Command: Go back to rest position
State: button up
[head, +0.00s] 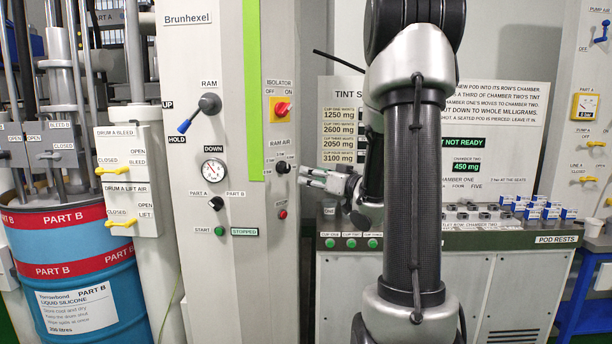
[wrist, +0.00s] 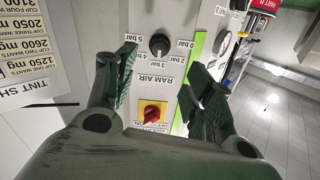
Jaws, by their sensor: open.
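My gripper (head: 322,178) is in front of the grey control column (head: 275,60), close to the black RAM AIR knob (head: 283,167). In the wrist view my gripper (wrist: 165,85) is open, with its two dark green fingers spread apart. The RAM AIR knob (wrist: 159,44) shows in the gap beyond the fingertips, with nothing held. The red and yellow ISOLATOR switch (wrist: 153,113) also lies between the fingers in that view. The isolator (head: 282,109) is above the knob in the head view. Whether a finger touches the knob cannot be told.
A tint station panel (head: 343,90) stands behind my arm, with a cabinet (head: 510,290) and pod rests below it. A blue and red PART B drum (head: 75,270) stands at left.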

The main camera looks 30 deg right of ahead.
jog(key=shift+s, duration=0.1)
dwell(0.5)
jog(key=s+d+f+m+g+h, duration=0.1)
jog(key=s+d+f+g+h, duration=0.1)
jog(key=d+f+g+h, duration=0.5)
jog(key=s+f+m+g, duration=0.1)
jog(key=s+f+g, duration=0.25)
jog(key=s, duration=0.45)
jog(key=s+f+m+g, duration=0.1)
jog(key=s+f+g, duration=0.1)
jog(key=s+f, duration=0.35)
jog(key=s+a+r+n+y, duration=0.1)
jog(key=s+a+r, duration=0.5)
jog(key=a, duration=0.3)
jog(key=s+a+r+n+y, duration=0.1)
jog(key=s+a+r, duration=0.4)
jog(key=a, duration=0.5)
jog(key=shift+s+a+r+n+g+y, duration=0.2)
jog(key=shift+s+r+n+g+y, duration=0.2)
jog(key=shift+s+y, duration=0.6)
jog(key=shift+s, duration=0.15)
